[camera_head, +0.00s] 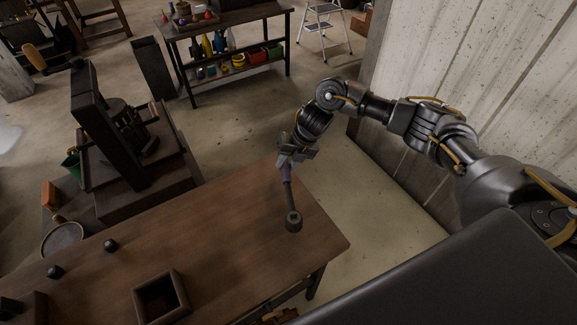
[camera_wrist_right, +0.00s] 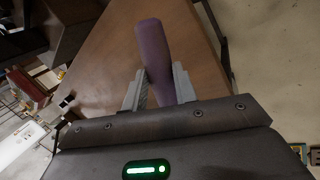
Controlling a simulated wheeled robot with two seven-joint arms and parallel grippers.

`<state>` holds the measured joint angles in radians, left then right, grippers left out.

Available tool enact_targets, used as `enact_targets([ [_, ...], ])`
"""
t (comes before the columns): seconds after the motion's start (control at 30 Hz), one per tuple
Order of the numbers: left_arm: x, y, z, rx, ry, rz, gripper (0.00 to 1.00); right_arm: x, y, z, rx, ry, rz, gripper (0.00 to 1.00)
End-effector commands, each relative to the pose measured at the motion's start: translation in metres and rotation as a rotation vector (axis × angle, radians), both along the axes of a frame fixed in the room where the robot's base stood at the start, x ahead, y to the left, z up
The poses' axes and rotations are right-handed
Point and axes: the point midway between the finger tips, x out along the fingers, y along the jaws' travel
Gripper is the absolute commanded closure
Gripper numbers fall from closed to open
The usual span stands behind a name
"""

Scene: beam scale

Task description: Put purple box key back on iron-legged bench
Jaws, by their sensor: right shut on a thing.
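The purple box key (camera_head: 287,186) has a purple handle, a dark shaft and a round dark socket end. My right gripper (camera_head: 286,163) is shut on its handle at the far right part of the bench. The socket end lies over the bench top, toward the camera; I cannot tell whether it touches the wood. The wrist view shows the purple handle (camera_wrist_right: 153,50) between the two fingers of my right gripper (camera_wrist_right: 157,88). The iron-legged bench (camera_head: 230,235) has a brown wooden top and dark legs. My left gripper is not in view.
An open square wooden box (camera_head: 142,305) and small dark knobs (camera_head: 110,245) sit on the bench's left part. A dark press-like machine (camera_head: 120,135) stands behind it. A shelved table (camera_head: 225,30) and step stool (camera_head: 322,28) are farther back. The bench top's middle is clear.

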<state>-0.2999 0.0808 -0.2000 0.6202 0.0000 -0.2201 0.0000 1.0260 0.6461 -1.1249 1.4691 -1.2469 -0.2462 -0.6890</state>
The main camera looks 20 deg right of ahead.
Motion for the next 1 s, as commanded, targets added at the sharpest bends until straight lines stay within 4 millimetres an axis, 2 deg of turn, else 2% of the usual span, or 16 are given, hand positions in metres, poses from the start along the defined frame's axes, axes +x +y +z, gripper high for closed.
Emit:
enact_targets([
  [0.17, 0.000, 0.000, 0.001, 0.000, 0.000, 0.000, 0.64, 0.002, -0.001, -0.002, 0.002, -0.001, 0.000, 1.00],
  [0.4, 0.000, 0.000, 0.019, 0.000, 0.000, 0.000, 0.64, 0.004, -0.005, -0.029, 0.001, 0.002, -0.002, 1.00],
  [0.5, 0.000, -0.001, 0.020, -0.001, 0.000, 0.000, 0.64, 0.005, -0.004, -0.036, 0.001, -0.001, 0.000, 1.00],
  [0.67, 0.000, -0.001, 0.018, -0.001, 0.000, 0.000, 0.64, 0.005, -0.005, -0.037, 0.001, -0.003, 0.000, 1.00],
  [0.7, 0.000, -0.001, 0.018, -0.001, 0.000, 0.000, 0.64, 0.005, -0.005, -0.038, -0.001, -0.002, 0.000, 0.71],
  [0.87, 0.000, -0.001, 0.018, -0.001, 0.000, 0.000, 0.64, 0.005, -0.005, -0.038, 0.000, -0.001, 0.001, 0.50],
  [1.0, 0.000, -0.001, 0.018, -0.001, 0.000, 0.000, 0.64, 0.004, -0.005, -0.038, 0.000, -0.001, 0.001, 0.50],
])
